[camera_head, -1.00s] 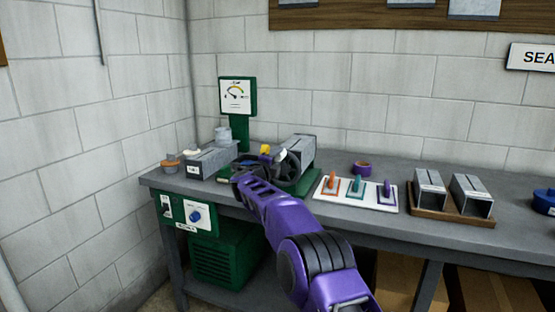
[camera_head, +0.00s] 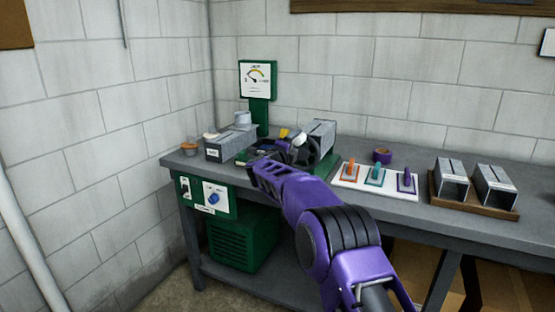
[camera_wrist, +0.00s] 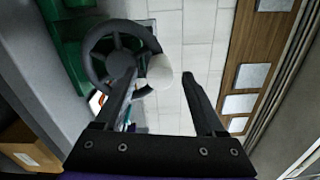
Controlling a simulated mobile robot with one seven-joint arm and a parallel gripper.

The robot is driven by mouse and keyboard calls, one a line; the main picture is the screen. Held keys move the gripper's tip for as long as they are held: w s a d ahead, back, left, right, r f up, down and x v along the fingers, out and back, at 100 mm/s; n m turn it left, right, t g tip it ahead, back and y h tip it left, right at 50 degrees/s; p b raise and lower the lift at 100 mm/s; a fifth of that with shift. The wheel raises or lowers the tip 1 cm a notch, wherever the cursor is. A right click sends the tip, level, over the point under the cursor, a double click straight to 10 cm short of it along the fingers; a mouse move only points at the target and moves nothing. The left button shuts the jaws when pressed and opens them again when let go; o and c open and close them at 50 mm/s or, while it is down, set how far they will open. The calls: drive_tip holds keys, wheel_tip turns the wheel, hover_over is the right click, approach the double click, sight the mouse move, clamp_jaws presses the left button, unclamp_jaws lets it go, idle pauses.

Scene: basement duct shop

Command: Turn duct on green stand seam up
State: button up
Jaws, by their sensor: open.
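The grey metal duct (camera_head: 319,135) lies on the green stand (camera_head: 327,163) near the bench's left end. I cannot make out where its seam faces. A dark spoked handwheel (camera_wrist: 98,45) with a pale rounded knob (camera_wrist: 160,66) shows in the wrist view, with green parts behind it. My gripper (camera_wrist: 160,80) is open, its fingers pointing toward the wheel. The left finger overlaps the wheel's lower rim and the knob appears between the fingertips; contact cannot be told. In the head view, my gripper (camera_head: 285,145) and wrist partly hide the wheel and stand.
A white board (camera_head: 375,182) with orange, teal and purple handles and a wooden tray (camera_head: 472,206) with two ducts are to the right. A purple tape roll (camera_head: 382,156) sits behind.

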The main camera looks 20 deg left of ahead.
drive_tip(key=s+a, duration=0.1)
drive_tip(key=s, duration=1.4)
drive_tip(key=shift+s, duration=0.35)
drive_tip(key=shift+a, duration=0.1)
